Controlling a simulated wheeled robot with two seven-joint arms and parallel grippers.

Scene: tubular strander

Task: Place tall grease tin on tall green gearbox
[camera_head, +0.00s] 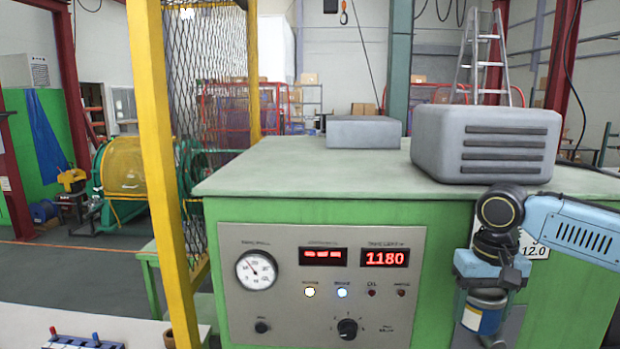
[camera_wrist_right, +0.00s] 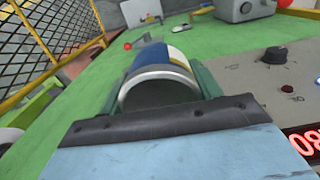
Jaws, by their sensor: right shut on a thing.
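The tall grease tin (camera_head: 482,314) is a dark blue cylinder with a white label, in front of the green cabinet at lower right. In the right wrist view the tin (camera_wrist_right: 150,58) shows blue, white and yellow bands and a grey metal rim. My right gripper (camera_head: 487,292) points down and is shut on the tin. The green cabinet (camera_head: 270,212) with a pale flat top is the only tall green housing close by; I take it as the tall green gearbox. The tin hangs below the level of its top. My left gripper is out of view.
A large ribbed grey box (camera_head: 480,118) stands on the top's right, a low grey box (camera_head: 363,132) at its back. The top's left and front are clear. A yellow post (camera_head: 160,170) with mesh stands left. A control panel (camera_head: 322,285) covers the cabinet front.

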